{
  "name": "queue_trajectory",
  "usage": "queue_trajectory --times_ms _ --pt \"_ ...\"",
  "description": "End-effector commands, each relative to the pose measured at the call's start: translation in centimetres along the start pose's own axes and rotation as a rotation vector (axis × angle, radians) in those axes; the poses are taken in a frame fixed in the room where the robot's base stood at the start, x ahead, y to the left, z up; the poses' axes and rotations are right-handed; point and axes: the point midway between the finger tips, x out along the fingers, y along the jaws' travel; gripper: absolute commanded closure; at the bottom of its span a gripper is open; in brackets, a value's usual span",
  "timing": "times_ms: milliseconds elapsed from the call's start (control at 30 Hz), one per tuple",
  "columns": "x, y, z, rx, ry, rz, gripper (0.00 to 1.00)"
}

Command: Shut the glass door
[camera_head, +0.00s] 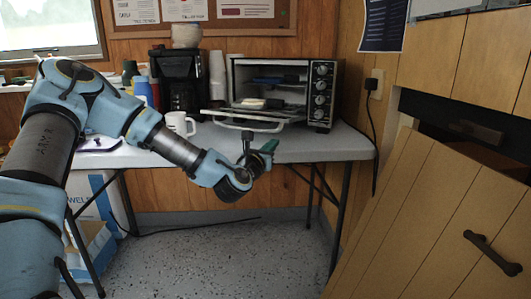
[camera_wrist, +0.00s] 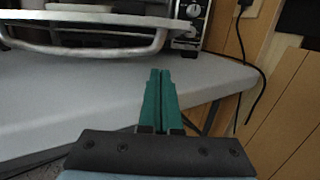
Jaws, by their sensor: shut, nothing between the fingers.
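The toaster oven (camera_head: 321,92) stands on the folding table, its control panel on the right. Its glass door (camera_head: 213,112) is open, folded down and out toward the front, with a pale curved handle (camera_head: 248,127) along its front edge. In the wrist view the handle (camera_wrist: 88,50) runs across the upper left, and the oven's knob panel (camera_wrist: 190,14) is at the top. My gripper (camera_head: 270,147) is in front of and below the door's right part, over the table's front edge. Its green fingers (camera_wrist: 160,72) are together and empty, apart from the door.
A white mug (camera_head: 179,124) and a coffee maker (camera_head: 178,80) stand left of the oven. A pale item (camera_head: 252,103) lies inside the oven. The table (camera_head: 335,143) is clear to the right. A tilted wooden panel with a dark handle (camera_head: 491,252) is at the right.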

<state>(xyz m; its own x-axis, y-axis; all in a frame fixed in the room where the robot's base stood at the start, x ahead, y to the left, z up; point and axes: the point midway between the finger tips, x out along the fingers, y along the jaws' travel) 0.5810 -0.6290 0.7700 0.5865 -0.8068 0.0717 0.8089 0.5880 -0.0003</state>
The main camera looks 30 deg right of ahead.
Motion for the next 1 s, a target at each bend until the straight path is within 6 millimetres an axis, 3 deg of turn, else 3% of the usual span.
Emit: queue_trajectory --times_ms 67,200,333,1000 --pt "1.6 -0.1 0.0 0.003 -0.002 0.001 1.00" --pt "2.0 0.0 2.4 0.005 -0.002 0.000 1.00" --pt "2.3 0.0 3.4 0.003 -0.001 0.000 1.00" --pt "2.5 0.0 4.6 0.001 0.019 0.000 1.00"
